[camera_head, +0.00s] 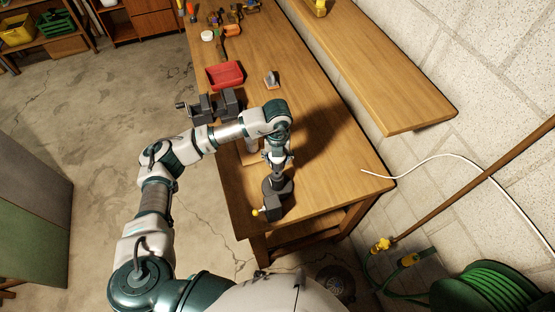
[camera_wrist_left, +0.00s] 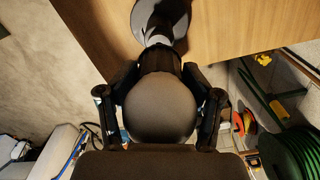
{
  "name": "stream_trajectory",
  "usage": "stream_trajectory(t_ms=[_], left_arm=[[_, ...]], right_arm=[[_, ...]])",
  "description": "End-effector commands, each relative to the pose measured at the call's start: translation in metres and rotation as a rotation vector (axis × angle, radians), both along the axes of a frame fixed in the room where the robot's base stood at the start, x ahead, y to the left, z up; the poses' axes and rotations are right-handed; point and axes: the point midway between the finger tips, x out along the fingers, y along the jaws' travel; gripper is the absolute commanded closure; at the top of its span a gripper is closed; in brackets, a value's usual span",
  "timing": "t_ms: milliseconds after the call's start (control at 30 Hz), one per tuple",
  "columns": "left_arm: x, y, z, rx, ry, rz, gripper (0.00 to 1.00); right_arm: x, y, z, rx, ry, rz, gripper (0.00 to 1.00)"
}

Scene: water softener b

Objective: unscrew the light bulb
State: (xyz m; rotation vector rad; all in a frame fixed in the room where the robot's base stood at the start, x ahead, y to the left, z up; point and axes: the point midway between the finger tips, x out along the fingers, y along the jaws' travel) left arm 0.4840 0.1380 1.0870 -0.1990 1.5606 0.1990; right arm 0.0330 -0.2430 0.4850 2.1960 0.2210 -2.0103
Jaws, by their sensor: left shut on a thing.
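In the left wrist view the bulb (camera_wrist_left: 160,108) is a large round, shaded ball between the two dark fingers of my left gripper (camera_wrist_left: 158,82). The fingers close on it from both sides. Beyond it a dark neck and a pale collar lead to a dark round lamp base (camera_wrist_left: 172,14) on the wooden bench. In the head view my left gripper (camera_head: 277,163) points down over the dark lamp stand (camera_head: 276,187) near the bench's front end. The bulb is largely hidden there by the gripper. My right gripper is not in view.
The wooden bench (camera_head: 325,170) is clear right of the lamp. A dark vise (camera_head: 215,106) and a red tray (camera_head: 225,75) stand farther back. A wooden shelf (camera_head: 375,70) juts from the wall. A green hose reel (camera_head: 490,285) is at lower right.

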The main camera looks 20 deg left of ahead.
Motion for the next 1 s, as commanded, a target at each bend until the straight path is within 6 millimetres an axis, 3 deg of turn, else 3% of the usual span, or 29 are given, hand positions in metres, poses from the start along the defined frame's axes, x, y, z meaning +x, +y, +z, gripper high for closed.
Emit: stream_trajectory(t_ms=[433, 1000], left_arm=[[0.000, 0.000, 0.007, 0.000, 0.000, -0.001, 0.75], [0.000, 0.000, 0.053, 0.001, 0.001, -0.001, 0.75]], right_arm=[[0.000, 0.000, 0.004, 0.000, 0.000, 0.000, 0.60], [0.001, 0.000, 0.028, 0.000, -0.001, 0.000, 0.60]])
